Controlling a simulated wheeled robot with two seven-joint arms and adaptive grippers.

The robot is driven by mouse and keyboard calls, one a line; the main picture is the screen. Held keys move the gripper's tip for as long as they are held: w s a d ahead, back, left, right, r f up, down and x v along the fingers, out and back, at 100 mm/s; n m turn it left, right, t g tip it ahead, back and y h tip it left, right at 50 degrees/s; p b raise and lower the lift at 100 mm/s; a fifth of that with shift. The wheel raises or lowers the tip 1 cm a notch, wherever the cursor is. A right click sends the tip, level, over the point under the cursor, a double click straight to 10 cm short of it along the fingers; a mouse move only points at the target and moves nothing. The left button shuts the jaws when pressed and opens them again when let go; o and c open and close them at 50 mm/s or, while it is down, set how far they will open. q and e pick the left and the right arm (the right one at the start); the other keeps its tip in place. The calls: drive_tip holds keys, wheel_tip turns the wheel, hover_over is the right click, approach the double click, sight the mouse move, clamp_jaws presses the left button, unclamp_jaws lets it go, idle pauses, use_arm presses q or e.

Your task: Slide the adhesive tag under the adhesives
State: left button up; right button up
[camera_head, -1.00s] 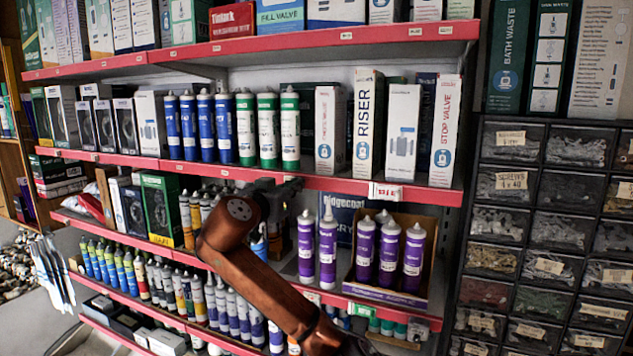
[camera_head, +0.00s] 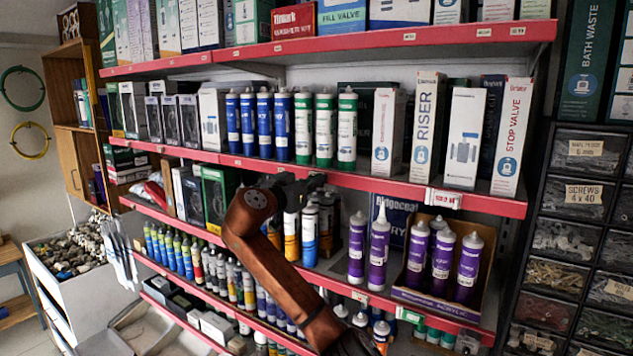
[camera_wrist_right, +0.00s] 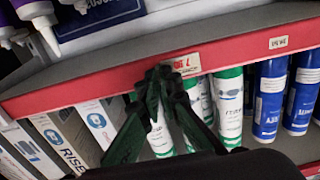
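A small pale tag (camera_wrist_right: 187,63) with red print sits on the red shelf edge (camera_wrist_right: 110,80) in the right wrist view, which shows the shelf upside down. My right gripper (camera_wrist_right: 162,72) has its dark fingers drawn together at the tips, against the shelf edge at the tag's left end; whether they pinch it is unclear. White-and-green adhesive tubes (camera_wrist_right: 228,100) stand on this shelf right behind the fingers. In the head view, the right gripper (camera_head: 316,180) is at the middle shelf edge, under the green-labelled tubes (camera_head: 347,132); the tag is hidden there. My left gripper is out of view.
Blue adhesive tubes (camera_head: 264,122) stand left of the green ones, with another tag (camera_wrist_right: 278,42) on their edge. Boxes (camera_head: 425,125) stand to the right, above a larger white tag (camera_head: 443,198). Purple tubes (camera_head: 379,248) stand on the shelf below. Drawers (camera_head: 578,235) are at far right.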

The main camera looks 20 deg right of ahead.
drive_tip(key=o, duration=0.5)
drive_tip(key=shift+d, duration=0.15)
drive_tip(key=shift+c, duration=0.2)
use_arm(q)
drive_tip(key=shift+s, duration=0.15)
use_arm(e)
drive_tip(key=v, duration=1.2)
drive_tip(key=shift+w+f, duration=0.1)
